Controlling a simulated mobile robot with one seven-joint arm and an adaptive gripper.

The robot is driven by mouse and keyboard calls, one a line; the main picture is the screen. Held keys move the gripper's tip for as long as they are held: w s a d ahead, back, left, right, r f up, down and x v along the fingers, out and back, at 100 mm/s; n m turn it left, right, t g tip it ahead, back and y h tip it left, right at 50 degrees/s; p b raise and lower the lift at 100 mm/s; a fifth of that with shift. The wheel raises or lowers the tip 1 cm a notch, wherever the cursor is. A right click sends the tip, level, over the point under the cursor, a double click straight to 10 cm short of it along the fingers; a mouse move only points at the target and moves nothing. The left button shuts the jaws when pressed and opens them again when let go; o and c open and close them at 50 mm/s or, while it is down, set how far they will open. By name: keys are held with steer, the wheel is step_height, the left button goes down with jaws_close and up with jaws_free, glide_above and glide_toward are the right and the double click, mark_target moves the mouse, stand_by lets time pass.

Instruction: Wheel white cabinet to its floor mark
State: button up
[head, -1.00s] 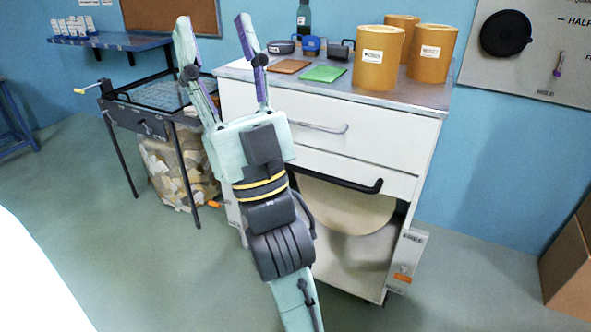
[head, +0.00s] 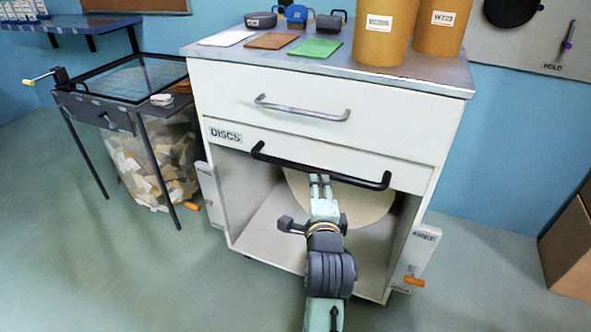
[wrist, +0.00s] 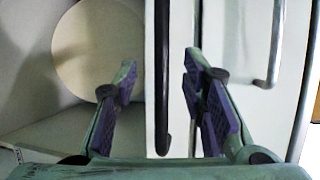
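The white cabinet (head: 228,88) stands against the blue wall, with a metal drawer handle (head: 302,110) and, below it, a long black bar handle (head: 270,158). Its lower bay is open, with a pale round disc (head: 365,205) inside. An orange lever (head: 414,281) sits by a plate marked FREE at the cabinet's lower right. I see no floor mark.
A dark mesh-topped stand (head: 105,115) with a scrap bag (head: 155,165) is close on the left. A cardboard box (head: 572,250) stands right. The front floor is open.

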mark_target(315, 172)
steer(key=x, duration=1)
steer(key=shift+w+r+p, duration=0.1)
steer(key=shift+r+p, duration=0.05)
steer(key=shift+p, duration=0.15)
steer(key=shift+c, duration=0.3)
jaws_close()
